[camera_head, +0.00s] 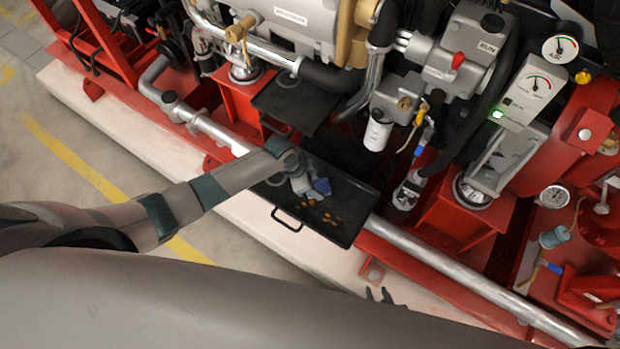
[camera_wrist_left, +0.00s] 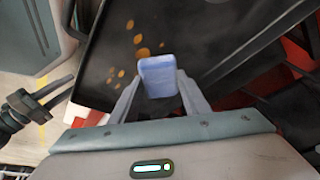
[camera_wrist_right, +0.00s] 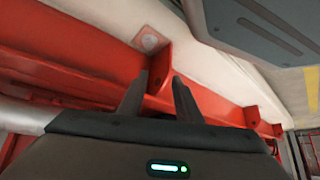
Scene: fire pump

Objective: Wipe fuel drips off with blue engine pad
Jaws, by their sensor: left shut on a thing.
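The blue engine pad (camera_head: 322,187) is between the fingers of my left gripper (camera_head: 312,190), over the black drip tray (camera_head: 345,228). In the left wrist view the pad (camera_wrist_left: 157,76) is held between the two fingertips. Several orange-brown fuel drips (camera_head: 331,218) lie on the tray floor, just in front of the pad; they also show in the left wrist view (camera_wrist_left: 139,52). I cannot tell whether the pad touches the tray. My right gripper (camera_head: 378,294) is low near the white plinth edge; in the right wrist view its fingers (camera_wrist_right: 158,95) are apart and empty.
The tray has a wire handle (camera_head: 287,220) at its front. A silver pipe (camera_head: 450,270) runs along the red frame to the right. A white filter (camera_head: 377,132) and gauge panel (camera_head: 530,92) stand behind. The floor at left is clear.

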